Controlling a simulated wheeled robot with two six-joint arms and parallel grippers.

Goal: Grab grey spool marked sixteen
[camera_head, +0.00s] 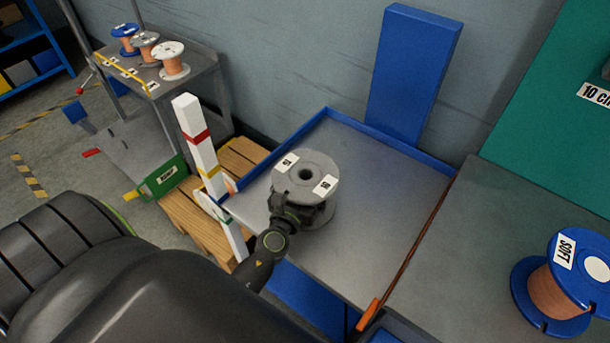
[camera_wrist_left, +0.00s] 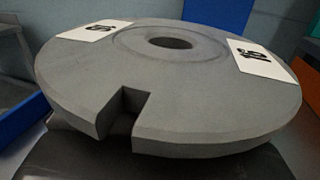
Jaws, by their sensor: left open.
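The grey spool (camera_head: 306,168) stands upright on the grey metal tabletop, with white number labels on its top flange and a round center hole. In the left wrist view its flange (camera_wrist_left: 180,100) fills most of the picture, with a notch in the near edge and a label reading 16 at the right. My left gripper (camera_head: 300,209) is open at the spool's near side, just below the top flange. The flange partly hides the fingers, so I cannot tell whether they touch the spool's core. My right gripper is not in view.
A blue rim (camera_head: 290,143) edges the table (camera_head: 375,215), and a blue post (camera_head: 412,75) stands behind it. A blue spool marked SOFT (camera_head: 565,285) sits at the right. Several smaller spools stand on a cart at upper left. A white striped post (camera_head: 194,135) stands left of the table.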

